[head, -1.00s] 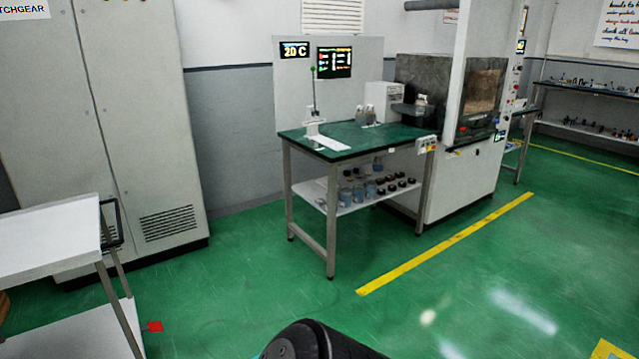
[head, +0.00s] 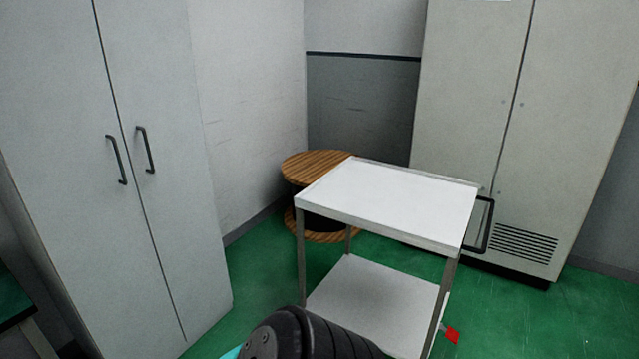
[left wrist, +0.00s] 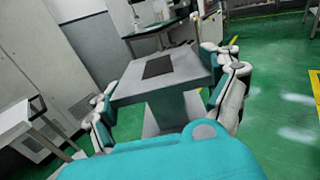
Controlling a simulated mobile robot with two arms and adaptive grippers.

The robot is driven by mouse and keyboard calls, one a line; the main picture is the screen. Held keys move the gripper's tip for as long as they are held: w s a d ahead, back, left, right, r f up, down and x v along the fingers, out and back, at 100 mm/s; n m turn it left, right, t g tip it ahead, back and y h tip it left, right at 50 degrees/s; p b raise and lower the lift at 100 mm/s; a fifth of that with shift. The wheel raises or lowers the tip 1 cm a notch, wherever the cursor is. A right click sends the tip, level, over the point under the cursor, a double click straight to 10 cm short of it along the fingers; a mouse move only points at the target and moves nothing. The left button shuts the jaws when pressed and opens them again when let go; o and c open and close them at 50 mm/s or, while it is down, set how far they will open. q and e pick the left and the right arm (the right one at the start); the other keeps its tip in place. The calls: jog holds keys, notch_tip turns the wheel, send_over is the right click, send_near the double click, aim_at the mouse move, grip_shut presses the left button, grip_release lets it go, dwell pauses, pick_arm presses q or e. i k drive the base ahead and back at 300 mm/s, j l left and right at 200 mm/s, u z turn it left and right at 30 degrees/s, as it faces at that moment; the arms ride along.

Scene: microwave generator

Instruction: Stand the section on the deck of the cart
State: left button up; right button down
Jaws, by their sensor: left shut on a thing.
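The cart has a bare white deck (head: 390,195) near the middle of the head view, with an empty-looking lower shelf (head: 375,300) below it. Part of the cart also shows at the left edge of the left wrist view (left wrist: 22,118). In the left wrist view my left gripper (left wrist: 163,82) is shut on the section (left wrist: 180,104), a grey piece with a flat flange and a dark rectangular opening. The section is held clear of the deck. The left gripper and the section are outside the head view. My right gripper is not in view.
A wooden cable spool (head: 318,165) stands behind the cart's left side. A grey two-door cabinet (head: 150,230) is at left, and a tall vented cabinet (head: 520,130) is behind at right. A black handle (head: 487,225) sticks out from the cart's right side. Green floor is open at right.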

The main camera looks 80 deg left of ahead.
aim_at(393, 194)
jog(key=i+j+u, duration=0.25)
jog(key=j+u, duration=0.15)
jog(key=j, duration=0.15)
jog(key=i+j+u, duration=0.3)
jog(key=j+u, duration=0.15)
jog(key=i+j+u, duration=0.4)
jog(key=i+j, duration=0.55)
jog(key=i, duration=0.1)
